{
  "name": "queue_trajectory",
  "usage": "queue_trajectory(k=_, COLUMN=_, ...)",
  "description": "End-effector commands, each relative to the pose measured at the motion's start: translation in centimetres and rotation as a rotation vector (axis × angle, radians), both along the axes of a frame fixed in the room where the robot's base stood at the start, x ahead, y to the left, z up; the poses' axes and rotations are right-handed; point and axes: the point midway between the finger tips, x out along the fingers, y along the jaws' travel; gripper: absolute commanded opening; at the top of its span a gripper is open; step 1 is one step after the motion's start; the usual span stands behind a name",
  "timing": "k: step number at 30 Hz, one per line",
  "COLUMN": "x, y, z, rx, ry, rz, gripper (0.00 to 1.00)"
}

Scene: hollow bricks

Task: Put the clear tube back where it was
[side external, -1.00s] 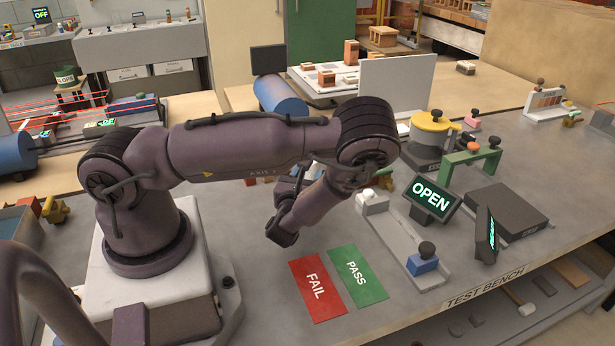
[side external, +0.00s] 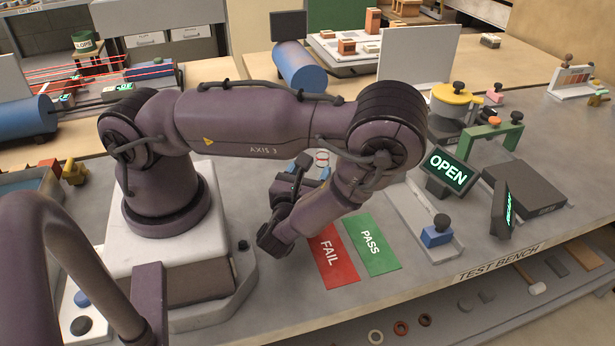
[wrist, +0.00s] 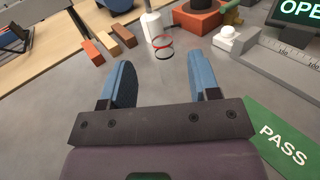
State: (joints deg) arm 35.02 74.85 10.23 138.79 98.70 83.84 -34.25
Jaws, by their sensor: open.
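The clear tube (wrist: 163,48) stands on the grey bench ahead of my gripper in the wrist view. A red ring and a black ring mark it, while its see-through wall is barely visible. My gripper (wrist: 160,78) is open, with blue fingers left and right of the tube's line and nothing seen between their tips. In the side view, the tube's rings (side external: 321,158) show just behind my wrist, beside the blue fingers (side external: 308,168), which my arm partly hides. I cannot tell the exact gap between fingers and tube.
A white cylinder (wrist: 152,24) and an orange block with a black knob (wrist: 200,24) stand behind the tube. Small coloured blocks (wrist: 110,42) lie to the left. A slide rail (side external: 428,215), the green PASS card (side external: 371,243) and the red FAIL card (side external: 333,262) are nearby.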

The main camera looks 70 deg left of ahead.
Motion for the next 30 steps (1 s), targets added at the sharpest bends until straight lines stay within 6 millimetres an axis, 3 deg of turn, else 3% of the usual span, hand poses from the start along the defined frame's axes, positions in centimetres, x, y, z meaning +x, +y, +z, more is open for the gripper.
queue_trajectory(k=7, x=-0.7, y=-1.0, z=1.2, rx=-0.024, ry=-0.047, rz=0.070, gripper=0.56)
queue_trajectory(k=14, x=-1.5, y=-0.2, z=6.6, rx=-0.201, ry=-0.266, rz=0.460, gripper=0.56)
queue_trajectory(k=22, x=-4.2, y=-0.7, z=11.7, rx=-0.586, ry=-0.519, rz=0.950, gripper=0.56)
queue_trajectory(k=30, x=-5.5, y=-3.6, z=16.2, rx=-1.134, ry=-0.750, rz=1.278, gripper=0.56)
